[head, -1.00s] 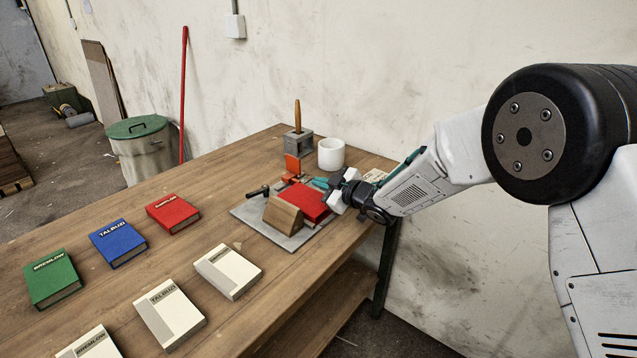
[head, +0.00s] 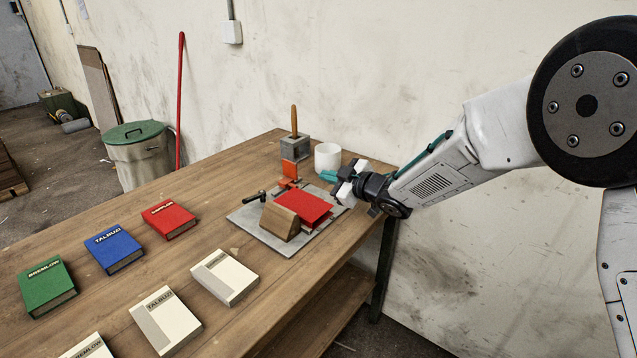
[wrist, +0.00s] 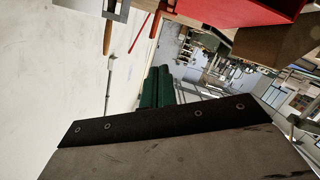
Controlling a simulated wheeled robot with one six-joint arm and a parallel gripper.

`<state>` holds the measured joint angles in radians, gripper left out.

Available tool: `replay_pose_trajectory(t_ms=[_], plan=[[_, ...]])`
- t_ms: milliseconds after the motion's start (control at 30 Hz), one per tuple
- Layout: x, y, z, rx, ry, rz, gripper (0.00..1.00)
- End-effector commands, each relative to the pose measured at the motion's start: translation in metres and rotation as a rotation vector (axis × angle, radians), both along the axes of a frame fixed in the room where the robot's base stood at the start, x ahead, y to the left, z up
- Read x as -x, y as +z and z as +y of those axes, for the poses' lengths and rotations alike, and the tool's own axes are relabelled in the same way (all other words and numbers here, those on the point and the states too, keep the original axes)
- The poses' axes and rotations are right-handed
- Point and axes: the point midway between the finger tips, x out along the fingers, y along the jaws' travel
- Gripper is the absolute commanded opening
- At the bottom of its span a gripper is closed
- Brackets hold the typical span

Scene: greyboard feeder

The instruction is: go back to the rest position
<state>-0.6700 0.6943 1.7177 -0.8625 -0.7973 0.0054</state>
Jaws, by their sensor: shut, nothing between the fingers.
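My gripper (head: 329,176) is at the right end of the wooden table, at the end of my white arm. Its teal fingers are shut with nothing between them; they also show in the wrist view (wrist: 156,88). It is raised beside a red board (head: 303,207) that leans on a wooden wedge block (head: 280,222) on a grey plate (head: 247,218). The gripper looks apart from the red board. In the wrist view a red piece (wrist: 235,10) shows at the top.
An orange clamp (head: 290,170) is on the plate. Green (head: 47,285), blue (head: 113,247) and red (head: 169,218) books and several white boxes lie to the left.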

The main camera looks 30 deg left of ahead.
Motion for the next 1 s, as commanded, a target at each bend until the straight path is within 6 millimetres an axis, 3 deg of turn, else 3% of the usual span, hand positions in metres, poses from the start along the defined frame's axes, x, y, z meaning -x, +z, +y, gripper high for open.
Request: replay_pose_trajectory(t_ms=[100, 300, 567, 733, 867, 1000], plan=[[0.004, 0.008, -0.026, 0.000, -0.001, -0.001, 0.00], [0.010, 0.014, -0.053, 0.000, 0.001, -0.002, 0.00], [0.012, 0.015, -0.062, 0.003, 0.000, -0.001, 0.00], [0.000, -0.007, -0.074, 0.101, -0.084, 0.036, 0.00], [-0.007, -0.049, -0.113, 0.282, -0.258, 0.143, 0.00], [-0.008, -0.052, -0.194, 0.467, -0.511, 0.278, 0.00]])
